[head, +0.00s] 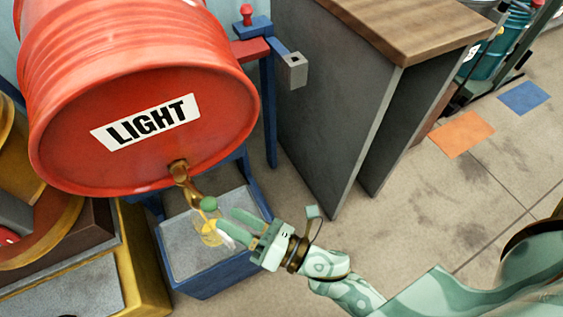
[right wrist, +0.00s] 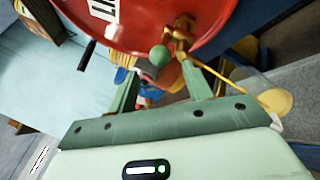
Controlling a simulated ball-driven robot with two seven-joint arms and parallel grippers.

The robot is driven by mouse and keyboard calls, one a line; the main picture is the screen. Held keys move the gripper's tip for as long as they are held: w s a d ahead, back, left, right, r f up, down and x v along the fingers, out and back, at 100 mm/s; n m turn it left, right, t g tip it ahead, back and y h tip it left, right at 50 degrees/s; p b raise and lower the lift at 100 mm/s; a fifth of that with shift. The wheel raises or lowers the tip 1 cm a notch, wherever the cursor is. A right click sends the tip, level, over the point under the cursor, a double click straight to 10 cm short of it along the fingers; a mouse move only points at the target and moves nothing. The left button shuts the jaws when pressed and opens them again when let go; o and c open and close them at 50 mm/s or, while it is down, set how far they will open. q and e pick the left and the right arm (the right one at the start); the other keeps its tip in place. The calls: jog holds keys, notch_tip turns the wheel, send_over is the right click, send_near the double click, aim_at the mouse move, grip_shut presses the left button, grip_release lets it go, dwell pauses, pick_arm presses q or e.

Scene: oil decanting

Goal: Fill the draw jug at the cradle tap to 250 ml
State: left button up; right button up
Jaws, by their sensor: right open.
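The red drum (head: 140,80) labelled LIGHT lies on its side with a brass tap (head: 181,172) low on its front. The tap carries a green ball knob (head: 209,203), also seen in the right wrist view (right wrist: 160,56). A thin yellow stream (right wrist: 228,77) runs from the tap into the clear draw jug (right wrist: 277,102), which has yellow oil low inside. The jug (head: 206,236) stands below the tap; its level marks are unreadable. My right gripper (head: 230,222) is open beside the jug, its fingers pointing toward the knob, apparently holding nothing. My left gripper is out of view.
A blue-framed tray (head: 182,262) with a grey surface is under the tap. A yellow stand (head: 140,275) is at its left. A wood-topped bench (head: 410,25) stands behind on the right. Orange (head: 461,134) and blue (head: 524,97) floor patches lie on open floor.

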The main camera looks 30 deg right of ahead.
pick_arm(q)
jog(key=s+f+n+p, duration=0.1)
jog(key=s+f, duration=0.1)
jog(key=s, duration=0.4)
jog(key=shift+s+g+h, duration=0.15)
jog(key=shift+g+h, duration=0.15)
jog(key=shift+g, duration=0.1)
pick_arm(e)
jog(key=v, duration=0.9)
jog(key=shift+s, duration=0.25)
pick_arm(q)
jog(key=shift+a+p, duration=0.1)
jog(key=shift+p, duration=0.2)
pick_arm(e)
jog(key=shift+d, duration=0.15)
